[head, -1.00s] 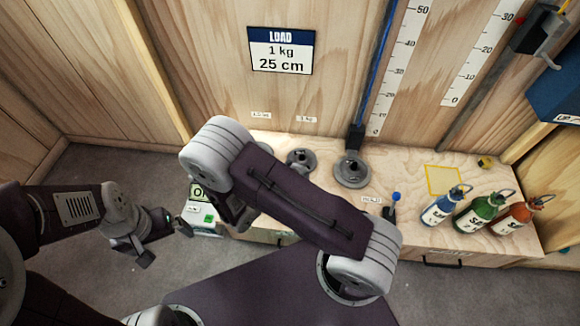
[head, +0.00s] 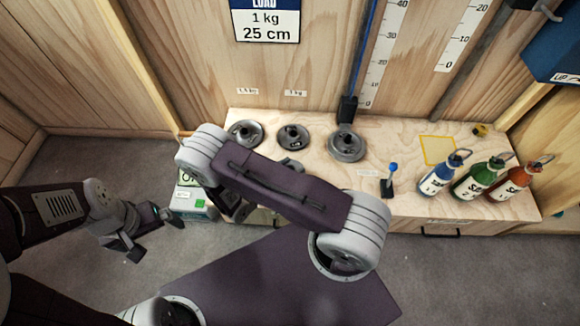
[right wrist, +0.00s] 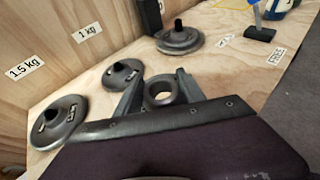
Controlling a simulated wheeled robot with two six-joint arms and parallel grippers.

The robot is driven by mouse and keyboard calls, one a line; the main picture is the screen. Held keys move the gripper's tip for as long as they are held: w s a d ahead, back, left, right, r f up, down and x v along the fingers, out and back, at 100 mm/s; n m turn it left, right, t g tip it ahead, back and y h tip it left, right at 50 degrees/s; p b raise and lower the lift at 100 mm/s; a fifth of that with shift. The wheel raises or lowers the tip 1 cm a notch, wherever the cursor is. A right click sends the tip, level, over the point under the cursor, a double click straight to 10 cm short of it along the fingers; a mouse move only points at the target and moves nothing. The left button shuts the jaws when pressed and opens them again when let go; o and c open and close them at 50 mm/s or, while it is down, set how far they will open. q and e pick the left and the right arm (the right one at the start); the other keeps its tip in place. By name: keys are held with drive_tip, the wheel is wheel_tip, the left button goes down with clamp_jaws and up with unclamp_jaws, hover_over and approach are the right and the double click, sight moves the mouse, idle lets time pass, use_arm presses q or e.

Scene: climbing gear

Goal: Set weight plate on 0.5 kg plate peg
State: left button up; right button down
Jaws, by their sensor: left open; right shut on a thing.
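A small grey ring-shaped weight plate (right wrist: 163,103) is held flat between the fingers of my right gripper (right wrist: 160,90), seen in the right wrist view. It is above the bench, in front of the 1 kg stand (right wrist: 122,74). In the head view my right arm hides most of that gripper. The 1.5 kg stand (right wrist: 58,122) is left of the 1 kg stand. A larger grey disc with a peg (right wrist: 180,40) is to its right, also in the head view (head: 347,147); I cannot read its label. My left gripper (head: 155,232) is open and empty over the floor, left of the bench.
The wooden bench (head: 320,180) carries a blue-knobbed lever (head: 391,178), a yellow-outlined square (head: 437,150) and blue, green and red bottles (head: 478,178) at right. A blue pole (head: 362,50) rises behind the right disc. A box with a green patch (head: 192,203) stands at the bench's left end.

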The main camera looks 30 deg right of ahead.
wheel_tip(320, 180, down, 4)
drive_tip(key=b, duration=0.3)
drive_tip(key=shift+f, duration=0.25)
drive_tip(key=shift+r, duration=0.15)
idle(0.8)
drive_tip(key=shift+f+b, duration=0.35)
drive_tip(key=shift+f, duration=0.35)
drive_tip(key=c, duration=1)
unclamp_jaws()
